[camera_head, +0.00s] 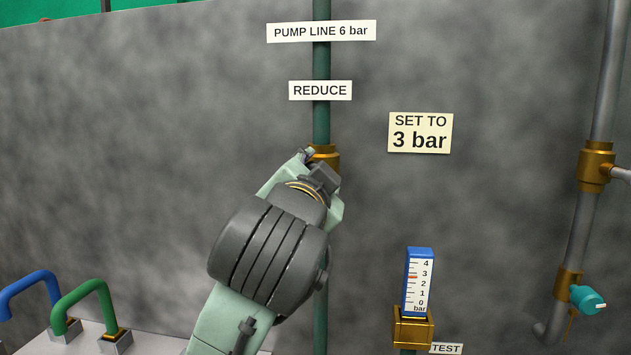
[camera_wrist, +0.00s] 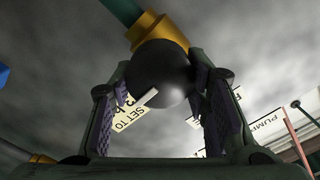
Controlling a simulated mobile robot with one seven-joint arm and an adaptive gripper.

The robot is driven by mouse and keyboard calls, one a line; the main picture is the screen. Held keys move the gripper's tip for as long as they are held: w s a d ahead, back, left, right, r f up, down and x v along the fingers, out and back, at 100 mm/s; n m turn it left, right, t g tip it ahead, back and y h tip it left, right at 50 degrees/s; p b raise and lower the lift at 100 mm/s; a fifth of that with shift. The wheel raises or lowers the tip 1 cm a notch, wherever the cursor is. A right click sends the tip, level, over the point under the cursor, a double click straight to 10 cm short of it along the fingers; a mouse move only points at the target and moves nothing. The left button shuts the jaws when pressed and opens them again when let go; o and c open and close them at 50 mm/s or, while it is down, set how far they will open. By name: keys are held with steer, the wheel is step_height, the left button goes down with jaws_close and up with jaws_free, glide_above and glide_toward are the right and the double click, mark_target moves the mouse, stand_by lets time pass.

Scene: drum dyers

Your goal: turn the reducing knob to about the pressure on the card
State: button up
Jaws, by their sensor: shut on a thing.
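The reducing knob (camera_wrist: 160,72) is a dark round knob with a white pointer line, on a brass fitting (camera_wrist: 155,32) of the green pipe. In the wrist view my gripper (camera_wrist: 163,92) has one finger on each side of the knob and is shut on it. In the head view my gripper (camera_head: 322,178) is at the brass fitting (camera_head: 325,153) below the REDUCE label (camera_head: 320,90), and my arm hides the knob. The card (camera_head: 420,133) reads "SET TO 3 bar".
A blue handle (camera_head: 28,290) and a green handle (camera_head: 86,303) stand at lower left. A grey pipe (camera_head: 600,90) with brass fittings and a teal knob (camera_head: 587,299) runs down the right. The wall between card and gauge is clear.

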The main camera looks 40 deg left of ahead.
stand_by(0.3)
steer(key=o, duration=1.2)
steer(key=v, duration=1.2)
